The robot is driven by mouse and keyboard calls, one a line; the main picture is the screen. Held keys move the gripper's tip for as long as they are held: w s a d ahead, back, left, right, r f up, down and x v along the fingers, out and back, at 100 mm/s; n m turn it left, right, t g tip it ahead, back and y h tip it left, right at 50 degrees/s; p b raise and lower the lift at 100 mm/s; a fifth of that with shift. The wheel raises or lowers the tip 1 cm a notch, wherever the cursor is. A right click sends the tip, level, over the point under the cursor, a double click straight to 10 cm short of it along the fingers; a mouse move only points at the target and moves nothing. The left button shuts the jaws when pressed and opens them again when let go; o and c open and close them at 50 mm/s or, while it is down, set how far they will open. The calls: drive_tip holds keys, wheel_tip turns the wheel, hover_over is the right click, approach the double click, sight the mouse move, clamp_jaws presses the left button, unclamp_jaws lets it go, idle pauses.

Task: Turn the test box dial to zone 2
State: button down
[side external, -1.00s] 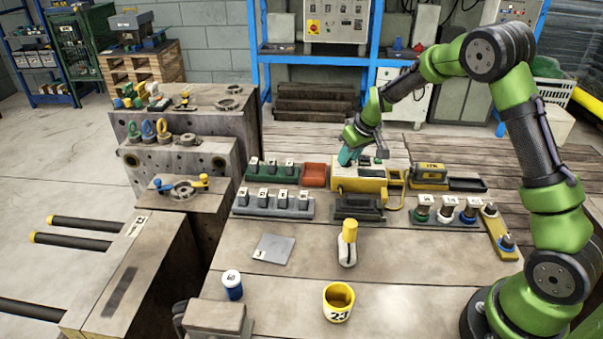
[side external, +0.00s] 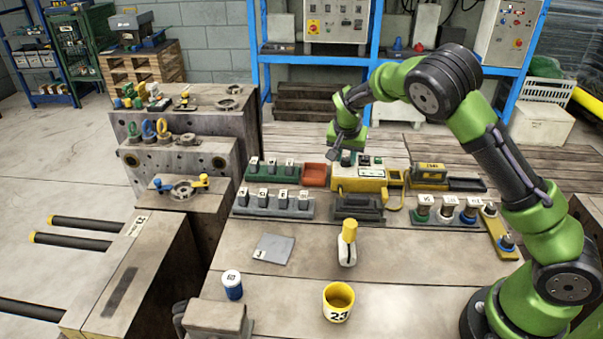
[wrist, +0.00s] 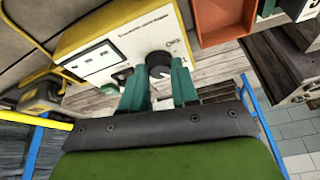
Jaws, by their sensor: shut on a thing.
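The yellow test box (side external: 358,184) stands at the back of the table, with a pale top panel. In the wrist view its panel (wrist: 112,42) shows printed labels, small windows and a round black dial (wrist: 158,62) near one end. My gripper (wrist: 160,80) points down at the box, its two green fingers shut on the dial, one on each side. In the side view my gripper (side external: 346,158) is over the left part of the box top. The fingers hide part of the dial, and I cannot tell which zone it points to.
A red tray (side external: 314,175) stands just left of the box, with a green rack (side external: 270,172) beyond it. A yellow device (side external: 428,173) is to the right. A yellow-handled tool (side external: 348,243) and a yellow cup (side external: 338,302) stand in front.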

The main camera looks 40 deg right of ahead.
drive_tip(key=shift+m+g, duration=0.5)
drive_tip(key=shift+m, duration=0.6)
drive_tip(key=c, duration=0.8)
unclamp_jaws()
drive_tip(key=shift+c, duration=0.2)
drive_tip(key=v, duration=1.7)
drive_tip(key=shift+a, duration=0.3)
drive_tip(key=shift+w+f, duration=0.1)
drive_tip(key=shift+f, duration=0.05)
